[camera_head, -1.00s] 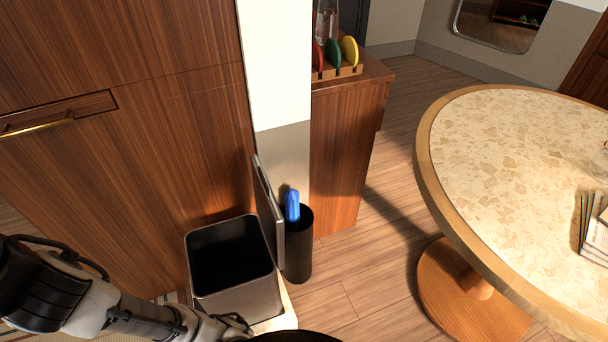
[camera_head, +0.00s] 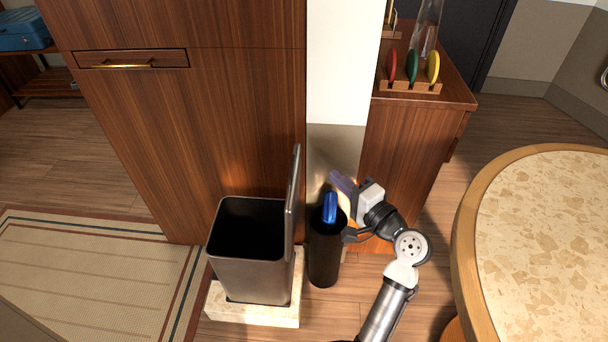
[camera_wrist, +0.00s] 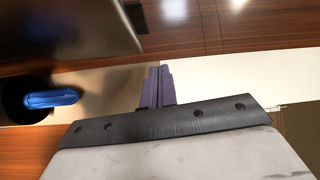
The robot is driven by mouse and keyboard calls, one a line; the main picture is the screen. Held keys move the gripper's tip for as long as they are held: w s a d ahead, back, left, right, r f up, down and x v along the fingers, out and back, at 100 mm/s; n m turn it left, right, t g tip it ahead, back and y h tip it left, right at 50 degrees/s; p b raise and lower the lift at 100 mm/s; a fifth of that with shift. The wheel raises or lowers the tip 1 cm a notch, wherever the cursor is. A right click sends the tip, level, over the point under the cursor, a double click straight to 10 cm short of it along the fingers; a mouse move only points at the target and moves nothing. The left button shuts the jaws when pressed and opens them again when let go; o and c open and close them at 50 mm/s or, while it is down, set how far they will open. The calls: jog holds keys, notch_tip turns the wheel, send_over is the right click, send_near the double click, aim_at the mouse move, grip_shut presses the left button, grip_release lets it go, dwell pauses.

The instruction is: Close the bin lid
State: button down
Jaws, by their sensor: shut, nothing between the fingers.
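The bin (camera_head: 252,275) is a grey metal box with a dark, open inside, standing on a pale stone base. Its lid (camera_head: 293,203) stands upright along the bin's right edge, so the bin is open. In the wrist view the lid (camera_wrist: 70,28) is a large grey panel at the upper left. My gripper (camera_head: 338,182) is on the right of the lid, near the pale wall, apart from the lid. Its purple fingers (camera_wrist: 157,88) are together with nothing between them.
A black cylinder (camera_head: 324,262) with a blue item (camera_head: 330,208) in it stands between the bin and my arm. A wooden cabinet (camera_head: 200,140) is behind the bin. A round table (camera_head: 540,235) is at the right. Open floor with a rug (camera_head: 90,270) lies left.

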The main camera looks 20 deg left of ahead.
aim_at(293, 201)
jog(key=s+d+f+m, duration=0.1)
jog(key=s+d+f, duration=0.1)
jog(key=d+f, duration=0.15)
jog(key=w+a+r+p, duration=0.1)
jog(key=w+a+p, duration=0.1)
jog(key=a, duration=1)
jog(key=shift+w+r+g+y, duration=0.2)
jog(key=shift+w+g+y, duration=0.1)
jog(key=shift+w, duration=0.4)
jog(key=shift+a, duration=0.15)
